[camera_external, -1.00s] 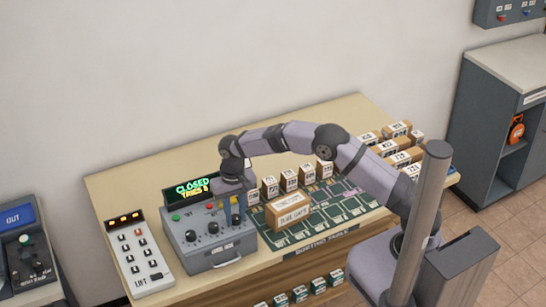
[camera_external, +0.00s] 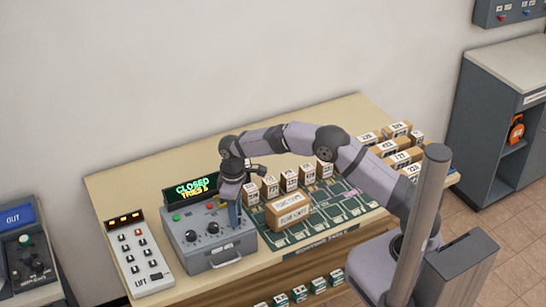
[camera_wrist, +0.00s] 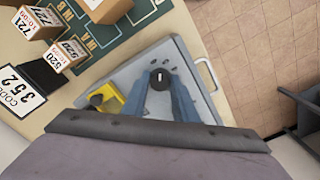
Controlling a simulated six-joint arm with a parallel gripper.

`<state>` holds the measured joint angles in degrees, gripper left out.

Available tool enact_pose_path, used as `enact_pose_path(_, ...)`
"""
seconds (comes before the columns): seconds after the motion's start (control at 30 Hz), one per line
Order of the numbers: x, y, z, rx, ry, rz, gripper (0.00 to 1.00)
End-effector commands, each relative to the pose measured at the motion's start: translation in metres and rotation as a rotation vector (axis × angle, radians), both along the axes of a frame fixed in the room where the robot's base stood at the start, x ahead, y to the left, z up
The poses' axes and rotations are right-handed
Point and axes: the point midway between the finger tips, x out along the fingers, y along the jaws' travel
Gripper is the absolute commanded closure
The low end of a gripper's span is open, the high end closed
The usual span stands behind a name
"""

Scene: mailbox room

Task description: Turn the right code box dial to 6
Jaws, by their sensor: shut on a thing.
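I cannot read the dial's number.
A yellow-and-black part (camera_wrist: 108,100) sits beside the fingers on the box. A brown parcel (camera_external: 288,213) and several small numbered boxes stand to the right. A white button panel (camera_external: 140,255) lies to the left. A "CODE 352" card (camera_wrist: 16,92) shows in the wrist view.

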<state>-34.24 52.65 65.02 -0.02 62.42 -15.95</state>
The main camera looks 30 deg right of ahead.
Motion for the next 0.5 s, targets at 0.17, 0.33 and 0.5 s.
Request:
enact_pose_path(0.17,0.0021,0.0015,0.0026,0.005,-0.008,0.116,0.96)
enact_pose_path(0.33,0.0022,0.0017,0.0028,0.005,-0.008,0.187,0.96)
enact_pose_path(0.5,0.0022,0.0018,0.0029,0.006,-0.008,0.223,0.96)
